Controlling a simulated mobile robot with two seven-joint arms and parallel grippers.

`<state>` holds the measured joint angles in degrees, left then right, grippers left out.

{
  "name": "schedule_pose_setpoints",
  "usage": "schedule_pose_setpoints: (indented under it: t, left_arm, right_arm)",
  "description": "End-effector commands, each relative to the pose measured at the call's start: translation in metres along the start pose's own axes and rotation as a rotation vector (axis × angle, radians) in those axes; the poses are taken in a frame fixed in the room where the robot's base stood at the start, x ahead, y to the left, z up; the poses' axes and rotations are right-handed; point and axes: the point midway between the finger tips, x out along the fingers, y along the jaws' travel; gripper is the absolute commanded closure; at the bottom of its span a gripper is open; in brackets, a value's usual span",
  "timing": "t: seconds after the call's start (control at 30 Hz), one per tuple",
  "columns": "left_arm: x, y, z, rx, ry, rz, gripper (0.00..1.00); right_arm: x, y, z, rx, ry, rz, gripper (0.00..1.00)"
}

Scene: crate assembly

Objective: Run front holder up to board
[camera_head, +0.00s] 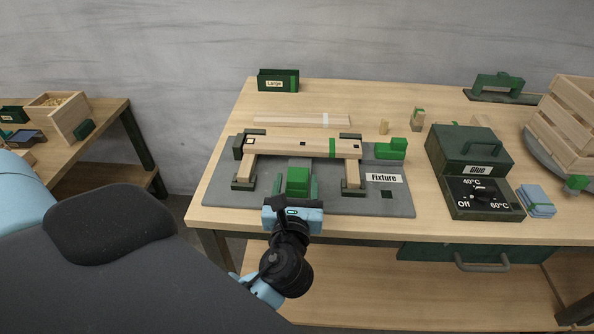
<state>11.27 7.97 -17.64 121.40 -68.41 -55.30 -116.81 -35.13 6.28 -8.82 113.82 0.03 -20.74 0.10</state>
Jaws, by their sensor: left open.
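The grey fixture plate (235,198) lies on the table, labelled "Fixture". A wooden board (280,147) spans its back, with two shorter wooden pieces running from its ends toward the front. The front holder, a green block (297,182), stands on the plate in front of the board, with a visible gap to the board. My left gripper (296,195) is open, right at the front of this holder. Its light blue body hides the holder's front base, and I cannot tell whether the fingers touch it. My right gripper is out of view.
A green block (392,149) sits at the fixture's right side. A wooden strip (300,119) lies behind the fixture. The dark green glue box (470,150) and its heater dial (483,196) stand to the right, beside blue cloths (537,200).

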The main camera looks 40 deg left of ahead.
Motion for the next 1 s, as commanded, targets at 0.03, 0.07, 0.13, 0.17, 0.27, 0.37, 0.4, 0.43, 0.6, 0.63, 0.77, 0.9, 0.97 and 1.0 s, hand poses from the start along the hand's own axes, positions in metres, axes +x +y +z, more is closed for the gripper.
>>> schedule_pose_setpoints:
  t: [0.03, 0.07, 0.13, 0.17, 0.27, 0.37, 0.4, 0.43, 0.6, 0.63, 0.77, 0.9, 0.97, 1.0]
  left_arm:
    - [0.009, 0.0, 0.001, 0.0, -0.003, 0.0, 0.44]
    - [0.013, 0.0, 0.002, -0.001, -0.002, 0.0, 0.44]
    - [0.022, 0.0, 0.001, 0.0, -0.002, 0.001, 0.44]
    - [0.025, 0.0, 0.001, 0.0, -0.001, 0.0, 0.44]
    - [0.033, 0.0, 0.0, 0.0, 0.0, 0.0, 0.44]
    - [0.038, 0.0, 0.0, -0.001, 0.0, -0.001, 0.44]
    - [0.039, 0.0, 0.0, -0.001, 0.001, -0.001, 0.44]
    - [0.039, 0.0, 0.0, -0.001, 0.001, -0.001, 0.44]
    - [0.039, 0.0, -0.001, -0.001, 0.002, -0.001, 0.44]
    - [0.039, 0.0, -0.001, -0.001, 0.002, -0.001, 0.44]
    - [0.039, 0.0, -0.001, -0.001, 0.002, -0.001, 0.59]
    - [0.039, 0.0, -0.001, -0.001, 0.002, -0.001, 0.78]
    - [0.039, 0.0, -0.001, -0.001, 0.002, -0.001, 0.86]
    - [0.039, 0.0, -0.001, -0.001, 0.002, -0.001, 0.91]
  right_arm:
    - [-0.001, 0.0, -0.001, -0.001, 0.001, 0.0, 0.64]
    - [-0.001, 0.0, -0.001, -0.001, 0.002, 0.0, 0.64]
    - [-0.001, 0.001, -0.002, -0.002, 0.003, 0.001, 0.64]
    - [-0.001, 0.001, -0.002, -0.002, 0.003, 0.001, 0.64]
    - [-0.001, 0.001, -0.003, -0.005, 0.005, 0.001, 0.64]
    - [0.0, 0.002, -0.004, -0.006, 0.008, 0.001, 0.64]
    - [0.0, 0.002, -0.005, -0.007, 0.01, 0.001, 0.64]
    - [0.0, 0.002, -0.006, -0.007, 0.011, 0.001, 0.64]
    - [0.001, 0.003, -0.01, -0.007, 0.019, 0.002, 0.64]
    - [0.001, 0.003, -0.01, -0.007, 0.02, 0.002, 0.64]
    - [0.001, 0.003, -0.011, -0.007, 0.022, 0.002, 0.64]
    - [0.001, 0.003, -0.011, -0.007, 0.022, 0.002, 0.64]
    - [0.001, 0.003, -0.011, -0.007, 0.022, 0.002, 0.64]
    - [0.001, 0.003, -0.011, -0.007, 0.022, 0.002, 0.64]
